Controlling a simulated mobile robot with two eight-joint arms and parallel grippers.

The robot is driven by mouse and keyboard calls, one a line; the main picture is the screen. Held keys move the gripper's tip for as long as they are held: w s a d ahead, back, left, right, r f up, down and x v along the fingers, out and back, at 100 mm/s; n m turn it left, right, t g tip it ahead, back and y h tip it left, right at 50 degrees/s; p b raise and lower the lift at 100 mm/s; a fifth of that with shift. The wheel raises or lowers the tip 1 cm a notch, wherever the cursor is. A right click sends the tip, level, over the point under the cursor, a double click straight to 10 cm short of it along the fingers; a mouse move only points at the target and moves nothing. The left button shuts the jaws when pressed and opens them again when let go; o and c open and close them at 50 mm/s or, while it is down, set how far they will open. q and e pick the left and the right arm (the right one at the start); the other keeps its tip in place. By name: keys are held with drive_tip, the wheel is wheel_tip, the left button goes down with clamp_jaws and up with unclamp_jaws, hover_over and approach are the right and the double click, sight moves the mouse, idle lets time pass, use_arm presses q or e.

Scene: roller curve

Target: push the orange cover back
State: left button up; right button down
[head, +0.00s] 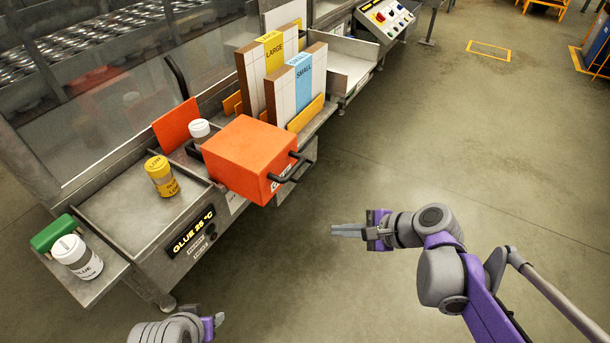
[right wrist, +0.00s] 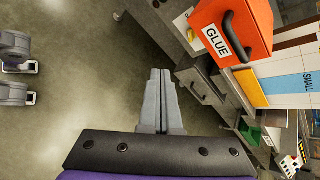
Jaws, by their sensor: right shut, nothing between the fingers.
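The orange cover (head: 248,158) is a box with a black handle on its front side. It sits on the metal bench and sticks out past the front edge. It also shows in the right wrist view (right wrist: 236,28), with a white GLUE label. My right gripper (head: 334,230) is shut and empty, over the open floor to the right of the cover and apart from it. Its closed fingers show in the right wrist view (right wrist: 159,75). My left gripper (head: 219,319) is only partly in view at the bottom; I cannot tell its jaws.
A white glue jar (head: 76,257) and green block (head: 53,232) are at the left end. Boards marked LARGE (head: 270,60) and SMALL (head: 303,80) stand behind.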

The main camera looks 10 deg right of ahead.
drive_tip(key=w+d+r+m+t+y, duration=0.3)
drive_tip(key=w+d+r+m+y, duration=0.15)
drive_tip(key=w+m, duration=0.45)
approach(296, 170)
drive_tip(key=x, duration=0.7)
drive_tip(key=shift+p, duration=0.35)
drive_tip(key=r+x, duration=0.1)
drive_tip(key=x, duration=0.5)
drive_tip(key=r+b+x, duration=0.1)
drive_tip(key=x, duration=0.6)
drive_tip(key=r+x, duration=0.2)
drive_tip(key=x, duration=0.5)
drive_tip(key=shift+w+a, duration=0.2)
drive_tip(key=shift+w, duration=0.1)
drive_tip(key=shift+w+a, duration=0.15)
drive_tip(key=shift+a, duration=0.05)
drive_tip(key=shift+r, duration=0.1)
